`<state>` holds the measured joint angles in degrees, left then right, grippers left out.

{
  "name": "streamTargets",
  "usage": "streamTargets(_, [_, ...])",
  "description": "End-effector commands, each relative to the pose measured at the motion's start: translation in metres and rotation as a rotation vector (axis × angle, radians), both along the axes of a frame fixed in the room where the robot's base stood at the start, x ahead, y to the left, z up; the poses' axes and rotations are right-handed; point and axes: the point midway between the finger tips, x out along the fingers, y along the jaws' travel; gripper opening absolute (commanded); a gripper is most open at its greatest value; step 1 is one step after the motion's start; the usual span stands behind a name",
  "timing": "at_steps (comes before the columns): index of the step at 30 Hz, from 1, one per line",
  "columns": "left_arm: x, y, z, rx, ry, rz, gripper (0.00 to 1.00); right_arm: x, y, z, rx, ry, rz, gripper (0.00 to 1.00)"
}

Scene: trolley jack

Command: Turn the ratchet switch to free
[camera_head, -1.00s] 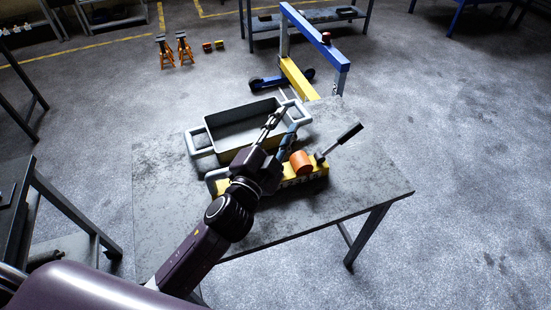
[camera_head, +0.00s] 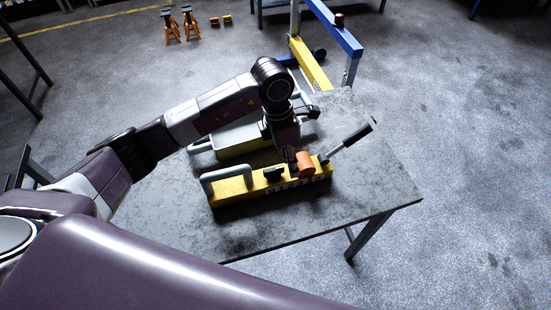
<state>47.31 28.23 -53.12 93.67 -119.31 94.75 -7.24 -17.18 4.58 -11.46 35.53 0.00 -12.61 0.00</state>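The yellow ratchet unit (camera_head: 240,189) lies on the workbench. It has a grey loop handle (camera_head: 226,174) at its left end, an orange cylinder (camera_head: 306,164) near its right end and a lever with a black grip (camera_head: 357,134) slanting up to the right. A small black part (camera_head: 273,172) sits on top, left of the cylinder; I cannot tell for certain that it is the ratchet switch. My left gripper (camera_head: 291,160) points down just left of the orange cylinder. Its fingertips are small and partly hidden, so contact and opening are unclear. My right gripper is out of view.
A tray with yellow and grey sides (camera_head: 236,149) stands behind the unit, partly covered by my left arm. The workbench (camera_head: 375,185) is bare at the right and front. A blue and yellow hoist frame (camera_head: 335,32) stands beyond it.

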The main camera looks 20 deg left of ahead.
Motion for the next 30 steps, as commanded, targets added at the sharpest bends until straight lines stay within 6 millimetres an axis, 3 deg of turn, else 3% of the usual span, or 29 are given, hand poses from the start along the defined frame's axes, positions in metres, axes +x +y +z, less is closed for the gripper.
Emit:
streamTargets(1, [0.006,0.021,0.002,0.075,-0.005,0.004,0.29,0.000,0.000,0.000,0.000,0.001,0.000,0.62])
streamTargets(3, [0.010,0.041,0.005,0.147,-0.006,0.012,0.29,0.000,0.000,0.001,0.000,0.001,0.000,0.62])
streamTargets(6, [0.011,0.054,0.004,0.194,-0.004,0.017,0.29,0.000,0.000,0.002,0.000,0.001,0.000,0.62])
streamTargets(21, [0.010,0.053,-0.063,0.192,-0.001,0.018,0.29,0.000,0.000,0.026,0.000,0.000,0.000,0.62])
streamTargets(30, [0.011,0.054,-0.072,0.193,-0.006,0.018,0.29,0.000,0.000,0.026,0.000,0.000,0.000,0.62])
